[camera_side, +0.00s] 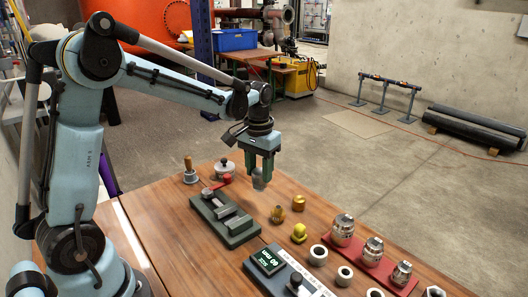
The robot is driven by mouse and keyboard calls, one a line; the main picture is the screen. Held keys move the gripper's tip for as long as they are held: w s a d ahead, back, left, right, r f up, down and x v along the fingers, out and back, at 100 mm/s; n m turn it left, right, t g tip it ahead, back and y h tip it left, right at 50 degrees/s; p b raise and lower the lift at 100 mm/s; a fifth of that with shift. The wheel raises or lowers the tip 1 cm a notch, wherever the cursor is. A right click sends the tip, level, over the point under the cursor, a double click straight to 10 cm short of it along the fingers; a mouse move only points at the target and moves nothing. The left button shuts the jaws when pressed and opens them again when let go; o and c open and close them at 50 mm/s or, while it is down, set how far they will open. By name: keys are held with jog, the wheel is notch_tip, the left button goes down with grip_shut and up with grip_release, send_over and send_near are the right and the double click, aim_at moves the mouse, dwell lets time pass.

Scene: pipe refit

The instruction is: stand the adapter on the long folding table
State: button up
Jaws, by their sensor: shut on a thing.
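My gripper (260,170) has two green fingers pointing down and is shut on a small grey fitting, which I take to be the adapter (259,181). The fingers partly hide its upper part. It hangs roughly upright, and appears to be above the wooden tabletop (285,186), which looks like the long folding table. The exact gap beneath it is hard to judge from this angle.
A green vise (225,217) stands left of my gripper. Brass fittings (277,214), a yellow fitting (299,233) and pale rings (318,255) stand nearer the camera. Several metal fittings line a red strip (357,252). A round lidded piece (223,169) stands behind left.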

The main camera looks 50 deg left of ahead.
aim_at(259, 185)
jog(key=shift+f, duration=2)
jog(key=shift+f, duration=0.65)
dwell(0.6)
jog(key=o, duration=1.3)
jog(key=shift+r, duration=3.55)
